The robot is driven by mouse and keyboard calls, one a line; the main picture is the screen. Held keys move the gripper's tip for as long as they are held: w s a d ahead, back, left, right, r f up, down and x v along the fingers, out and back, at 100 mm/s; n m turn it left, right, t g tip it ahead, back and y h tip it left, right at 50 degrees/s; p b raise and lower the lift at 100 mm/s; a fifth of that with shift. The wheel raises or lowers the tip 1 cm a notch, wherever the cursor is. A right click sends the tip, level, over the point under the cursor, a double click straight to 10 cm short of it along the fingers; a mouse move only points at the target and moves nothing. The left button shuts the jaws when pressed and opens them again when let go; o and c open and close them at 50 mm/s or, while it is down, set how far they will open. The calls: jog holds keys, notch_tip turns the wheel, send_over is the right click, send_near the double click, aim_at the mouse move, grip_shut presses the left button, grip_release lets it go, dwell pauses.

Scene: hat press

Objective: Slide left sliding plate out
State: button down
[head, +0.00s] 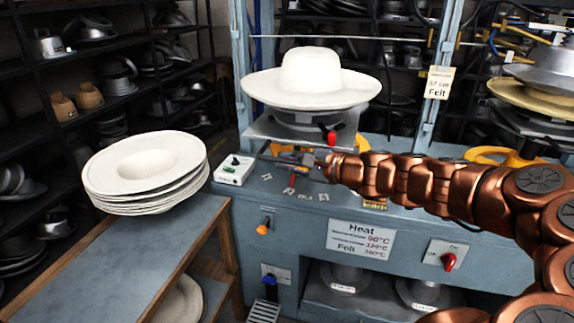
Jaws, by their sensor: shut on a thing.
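The left sliding plate (262,127) is a flat grey metal plate on the blue press. It carries a dark round block with a white wide-brimmed hat (311,80) on top. A red knob (332,138) stands at its front right. My gripper (284,155) reaches in from the right, low at the plate's front edge. It looks shut on the front part of the plate; the exact contact is small and partly hidden by the fingers.
White hat blanks (147,170) are stacked on a side table (90,270) at left. A control box (234,169) sits left of my gripper. The press front has switches and a heat label (361,238). A second hat station (535,95) stands at right, behind my arm.

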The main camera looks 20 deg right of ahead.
jog(key=shift+s+a, duration=0.4)
jog(key=shift+s, duration=0.15)
jog(key=shift+a, duration=0.15)
jog(key=c, duration=1.2)
grip_release()
jog(key=shift+s, duration=0.15)
jog(key=shift+v, duration=6)
jog(key=shift+r, duration=0.1)
